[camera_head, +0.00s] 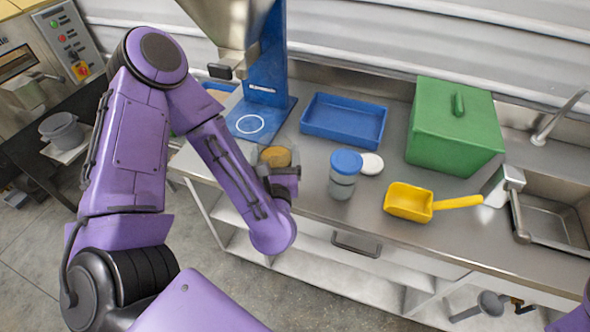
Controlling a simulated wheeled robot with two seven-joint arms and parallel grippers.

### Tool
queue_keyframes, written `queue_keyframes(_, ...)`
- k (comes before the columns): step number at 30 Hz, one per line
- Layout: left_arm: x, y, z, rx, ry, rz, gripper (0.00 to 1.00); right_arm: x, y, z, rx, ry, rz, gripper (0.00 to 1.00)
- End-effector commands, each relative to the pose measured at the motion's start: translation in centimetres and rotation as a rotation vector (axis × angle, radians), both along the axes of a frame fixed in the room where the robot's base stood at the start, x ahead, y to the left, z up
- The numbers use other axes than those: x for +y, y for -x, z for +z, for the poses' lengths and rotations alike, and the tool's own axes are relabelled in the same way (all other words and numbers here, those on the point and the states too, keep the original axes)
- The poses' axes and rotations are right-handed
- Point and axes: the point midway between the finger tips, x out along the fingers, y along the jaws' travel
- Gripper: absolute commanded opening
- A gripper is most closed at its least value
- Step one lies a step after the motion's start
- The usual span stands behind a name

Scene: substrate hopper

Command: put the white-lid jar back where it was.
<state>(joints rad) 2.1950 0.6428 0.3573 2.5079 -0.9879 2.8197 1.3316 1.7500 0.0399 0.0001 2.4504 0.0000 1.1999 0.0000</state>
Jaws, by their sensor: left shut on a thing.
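My left gripper (284,172) is at the counter's front left, shut on a round container with an orange-tan top (275,156). This top looks like an open mouth showing contents, but I cannot be sure. The gripper and wrist hide most of its body, and I cannot tell whether it touches the counter. A flat white disc (372,163), which looks like a loose lid, lies right behind a blue-lid jar (345,174). No jar wearing a white lid shows. My right gripper is out of view.
A blue hopper stand (266,70) with a white ring on its base is behind the gripper. A blue tray (344,120), green lidded box (455,125), yellow scoop (410,201) and sink (552,220) stand further right. Bare counter lies between the held container and the blue-lid jar.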

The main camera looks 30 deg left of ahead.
Motion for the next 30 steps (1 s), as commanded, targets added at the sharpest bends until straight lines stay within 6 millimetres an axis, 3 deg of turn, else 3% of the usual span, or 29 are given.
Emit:
queue_keyframes(1,0.1,-0.6,-1.5,-0.007,0.006,0.006,0.34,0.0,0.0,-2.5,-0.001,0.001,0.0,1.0)
queue_keyframes(6,0.4,-2.1,-2.0,-0.006,0.005,0.004,0.34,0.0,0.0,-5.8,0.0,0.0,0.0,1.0)
queue_keyframes(10,0.6,-4.7,-2.2,0.005,-0.003,0.002,0.34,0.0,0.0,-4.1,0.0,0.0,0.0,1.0)
queue_keyframes(18,0.9,-8.2,-6.5,0.002,-0.003,0.001,0.34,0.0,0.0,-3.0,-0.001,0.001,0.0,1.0)
queue_keyframes(27,1.0,-9.3,-10.5,0.003,-0.001,0.0,0.34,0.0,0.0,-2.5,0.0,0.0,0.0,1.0)
queue_keyframes(30,1.0,-9.3,-10.9,-0.001,-0.001,0.0,0.34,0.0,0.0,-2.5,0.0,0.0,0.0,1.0)
